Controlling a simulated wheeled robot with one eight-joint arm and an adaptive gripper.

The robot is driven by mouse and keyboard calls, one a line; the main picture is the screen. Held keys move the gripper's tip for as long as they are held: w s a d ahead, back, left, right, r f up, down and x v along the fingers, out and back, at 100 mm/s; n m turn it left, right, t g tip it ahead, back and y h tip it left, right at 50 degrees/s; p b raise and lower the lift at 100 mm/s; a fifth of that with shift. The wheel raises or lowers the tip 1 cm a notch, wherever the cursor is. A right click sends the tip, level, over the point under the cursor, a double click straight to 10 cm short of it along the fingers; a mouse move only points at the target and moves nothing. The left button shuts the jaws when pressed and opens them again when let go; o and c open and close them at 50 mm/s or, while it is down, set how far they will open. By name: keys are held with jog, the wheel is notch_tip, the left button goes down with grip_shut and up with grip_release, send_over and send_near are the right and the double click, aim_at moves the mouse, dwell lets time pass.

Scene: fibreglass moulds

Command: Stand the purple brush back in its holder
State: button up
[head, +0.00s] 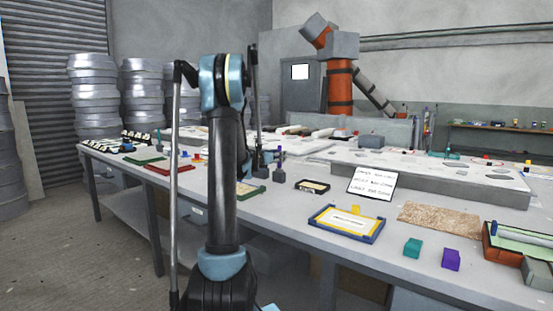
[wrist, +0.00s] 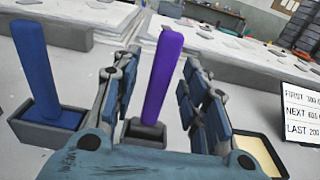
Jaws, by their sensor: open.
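The purple brush (wrist: 162,75) stands with its lower end in a small dark grey holder (wrist: 143,132). Its handle points up with a slight lean to the right in the wrist view. My gripper (wrist: 160,64) is open, with one finger on each side of the purple handle. Gaps show between handle and fingers. In the head view the purple brush (head: 280,158) shows small, just right of my arm, on the grey table (head: 290,215). My gripper cannot be made out clearly there. How deep the brush sits in the holder is hidden.
A blue brush (wrist: 35,70) stands in a grey holder (wrist: 48,125) to the left. A dark tray (wrist: 258,155) with a pale inside and a text sign (wrist: 300,115) are to the right. White mould slabs (wrist: 70,20) lie behind.

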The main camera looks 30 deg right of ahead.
jog(key=shift+a, duration=0.1)
jog(key=v, duration=1.1)
jog(key=shift+s+a, duration=0.15)
jog(key=shift+a, duration=0.2)
